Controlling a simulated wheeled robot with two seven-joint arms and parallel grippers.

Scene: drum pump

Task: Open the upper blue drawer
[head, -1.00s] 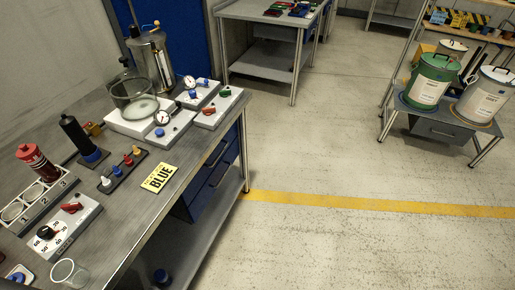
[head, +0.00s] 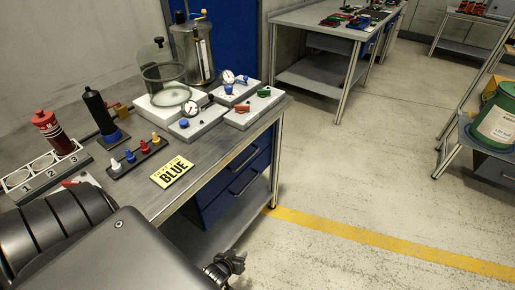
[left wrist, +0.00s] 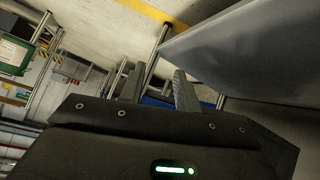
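The upper blue drawer (head: 246,152) is in the front of the metal workbench, below the benchtop edge, and looks shut, with a bar handle on its face. A second blue drawer (head: 236,192) sits right under it. My left gripper (head: 232,262) is low in the head view, in front of the bench and apart from the drawers. In the left wrist view its two fingers (left wrist: 158,85) stand apart with nothing between them. A small blue patch (left wrist: 158,101) shows behind them; I cannot tell what it is. My right gripper is not in view.
The benchtop (head: 215,150) carries a yellow BLUE sign (head: 172,172), a pegged rack (head: 137,158), valve blocks and a glass vessel (head: 165,85). My left arm covers the bench's near end. The floor right of the bench is clear, with a yellow line (head: 390,246).

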